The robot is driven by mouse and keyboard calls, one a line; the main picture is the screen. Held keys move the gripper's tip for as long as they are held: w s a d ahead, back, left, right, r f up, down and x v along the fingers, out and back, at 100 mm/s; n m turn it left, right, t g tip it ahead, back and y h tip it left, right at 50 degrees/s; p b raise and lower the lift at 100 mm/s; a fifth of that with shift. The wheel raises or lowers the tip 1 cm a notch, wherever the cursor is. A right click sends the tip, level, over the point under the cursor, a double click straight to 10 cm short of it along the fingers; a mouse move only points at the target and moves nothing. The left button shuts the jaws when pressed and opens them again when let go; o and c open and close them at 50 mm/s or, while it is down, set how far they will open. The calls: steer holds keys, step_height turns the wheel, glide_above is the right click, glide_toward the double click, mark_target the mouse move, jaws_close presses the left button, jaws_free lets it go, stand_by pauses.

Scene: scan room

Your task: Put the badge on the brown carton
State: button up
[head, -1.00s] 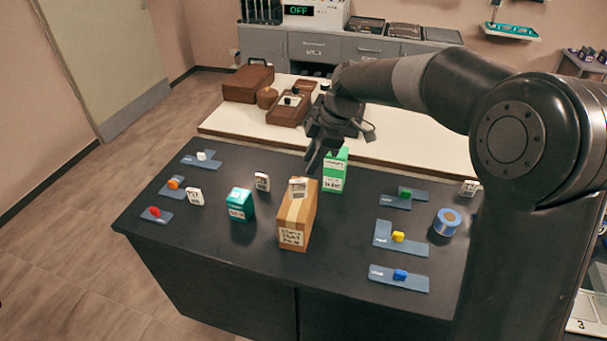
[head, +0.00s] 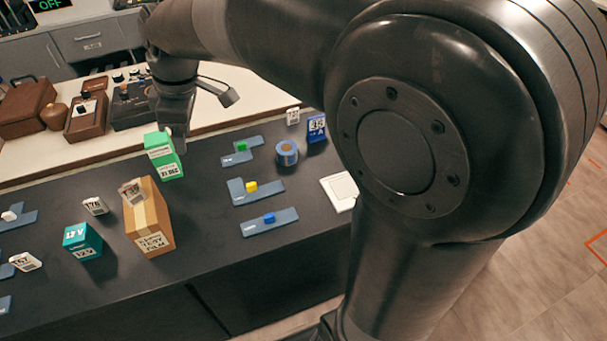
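The brown carton (head: 150,222) stands upright on the dark table at the left, with pale tape and a printed label on its front. No piece can be surely read as the badge.
A green carton (head: 165,158) stands behind the brown one, a teal box (head: 83,241) left of it. Blue-grey plates (head: 270,222) with coloured knobs and a blue tape roll (head: 287,153) lie right. My arm hides the far right.

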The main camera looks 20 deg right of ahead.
steer(key=s+d+f+m+t+h, duration=0.1)
steer(key=s+d+m+t, duration=0.3)
steer(key=s+d+m, duration=1)
steer(key=s+d+h, duration=0.1)
steer(key=s+d, duration=0.2)
steer(key=s, duration=0.1)
steer(key=shift+d+f+m, duration=0.15)
steer(key=shift+d+m, duration=0.15)
steer(key=shift+d, duration=0.05)
